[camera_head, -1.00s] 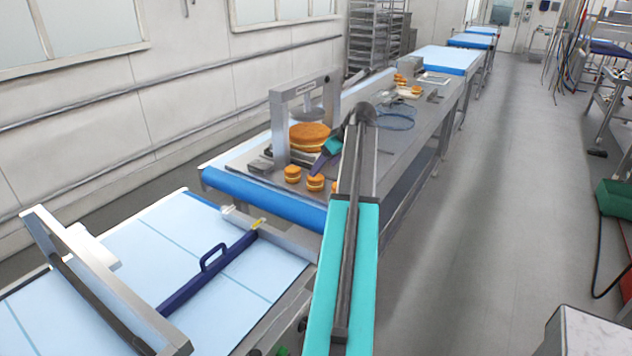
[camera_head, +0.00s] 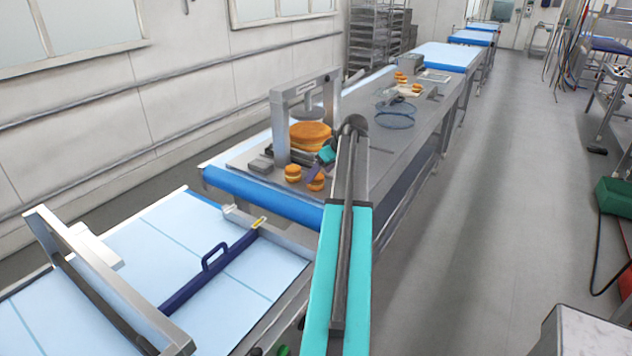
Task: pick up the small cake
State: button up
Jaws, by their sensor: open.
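Two small cakes stand on the metal table near its blue front roller: the left small cake (camera_head: 292,173) and the right small cake (camera_head: 316,182), both orange-brown with a pale filling layer. A large round cake (camera_head: 310,136) sits behind them under a grey frame. My gripper (camera_head: 314,173) is open, pointing down and left just above the right small cake. Its dark fingers overlap the upper part of that cake in the picture. I cannot tell whether they touch it.
The grey frame (camera_head: 280,128) stands left of my gripper, close to it. A blue wire basket (camera_head: 395,115) and several more small cakes (camera_head: 402,78) are further back on the table. A belt (camera_head: 190,250) with a dark blue handled bar lies in front.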

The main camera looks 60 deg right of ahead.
aim_at(316, 178)
jog(key=shift+p+x, duration=0.95)
jog(key=shift+x, duration=1.2)
jog(key=shift+s+a, duration=0.1)
jog(key=shift+a, duration=0.05)
jog(key=c, duration=0.8)
